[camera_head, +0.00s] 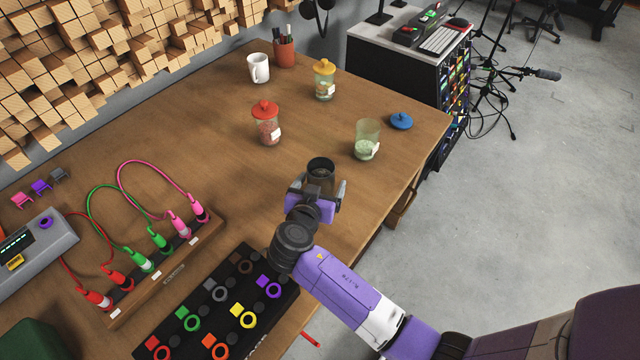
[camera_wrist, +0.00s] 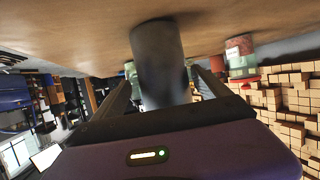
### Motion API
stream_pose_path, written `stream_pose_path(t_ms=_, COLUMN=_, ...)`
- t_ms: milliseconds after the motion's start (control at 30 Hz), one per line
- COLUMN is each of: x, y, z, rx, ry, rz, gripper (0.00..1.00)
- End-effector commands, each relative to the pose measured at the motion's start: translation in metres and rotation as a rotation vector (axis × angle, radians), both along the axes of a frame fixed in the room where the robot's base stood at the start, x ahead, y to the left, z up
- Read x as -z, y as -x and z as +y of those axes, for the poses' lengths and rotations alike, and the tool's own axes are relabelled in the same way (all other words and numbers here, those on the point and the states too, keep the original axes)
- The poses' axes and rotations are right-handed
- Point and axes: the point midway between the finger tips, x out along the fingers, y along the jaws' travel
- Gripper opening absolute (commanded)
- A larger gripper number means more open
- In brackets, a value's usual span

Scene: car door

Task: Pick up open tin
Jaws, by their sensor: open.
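The open tin (camera_head: 320,166) is a dark, open-topped cylinder standing upright on the wooden table. In the wrist view the tin (camera_wrist: 158,50) is a blurred grey cylinder that appears upside down, as the whole picture is turned over. My gripper (camera_head: 318,189) is open and low over the table, at the near side of the tin. Its fingers (camera_wrist: 163,82) reach forward on either side of the tin. I cannot tell whether either finger touches it. The lower part of the tin is hidden by my gripper in the head view.
Behind stand a red-lidded jar (camera_head: 267,124), a yellow-lidded jar (camera_head: 324,82), a lidless jar (camera_head: 367,140), a blue lid (camera_head: 401,121), a white mug (camera_head: 258,69) and a pen cup (camera_head: 285,54). A cable rack (camera_head: 160,268) and a black board with coloured rings (camera_head: 215,309) lie left.

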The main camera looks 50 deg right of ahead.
Motion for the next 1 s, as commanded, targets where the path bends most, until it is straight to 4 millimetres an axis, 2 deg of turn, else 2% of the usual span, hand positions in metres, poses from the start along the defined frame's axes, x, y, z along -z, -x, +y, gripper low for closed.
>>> stream_pose_path(t_ms=300, x=0.013, y=-0.021, z=-0.034, rx=0.001, ry=-0.002, rz=0.001, gripper=0.86)
stream_pose_path(t_ms=633, x=0.017, y=-0.023, z=-0.038, rx=-0.003, ry=0.000, rz=0.001, gripper=0.86)
stream_pose_path(t_ms=1000, x=0.016, y=-0.023, z=-0.038, rx=-0.003, ry=0.000, rz=0.001, gripper=0.13)
